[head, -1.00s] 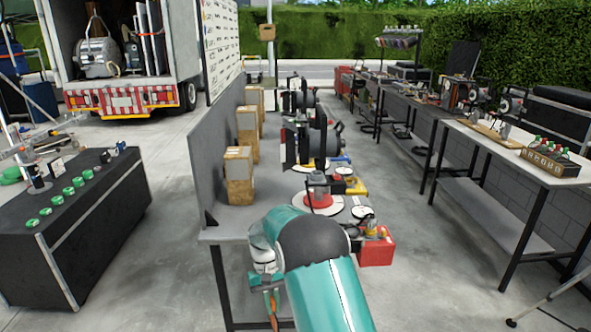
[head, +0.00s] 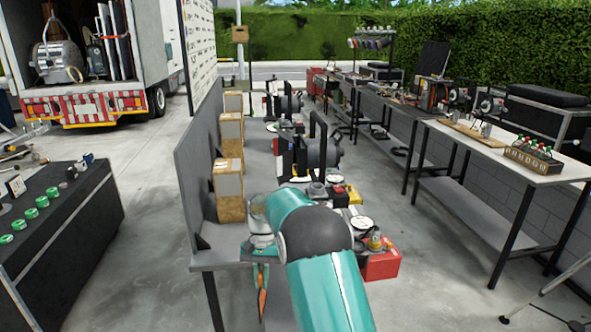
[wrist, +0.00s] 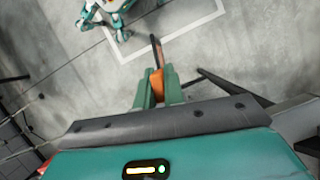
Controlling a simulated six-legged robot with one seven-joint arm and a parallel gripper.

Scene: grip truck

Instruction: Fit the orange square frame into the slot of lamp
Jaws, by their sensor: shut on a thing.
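My gripper (head: 261,280) hangs low at the near end of the grey table (head: 226,259), at the left in the head view. It is shut on the orange square frame (head: 262,301), which shows only as a thin orange strip. In the wrist view my gripper (wrist: 157,88) has green fingers closed around the orange frame (wrist: 157,79), seen nearly edge-on, with a dark edge above it. A black lamp (head: 322,153) stands on the table beyond my arm, apart from the frame. Its slot cannot be made out.
A second black lamp (head: 288,104) stands farther back. Cardboard boxes (head: 229,192) line the upright grey panel (head: 196,165) on the left. A black case (head: 62,225) stands left, with clear floor between.

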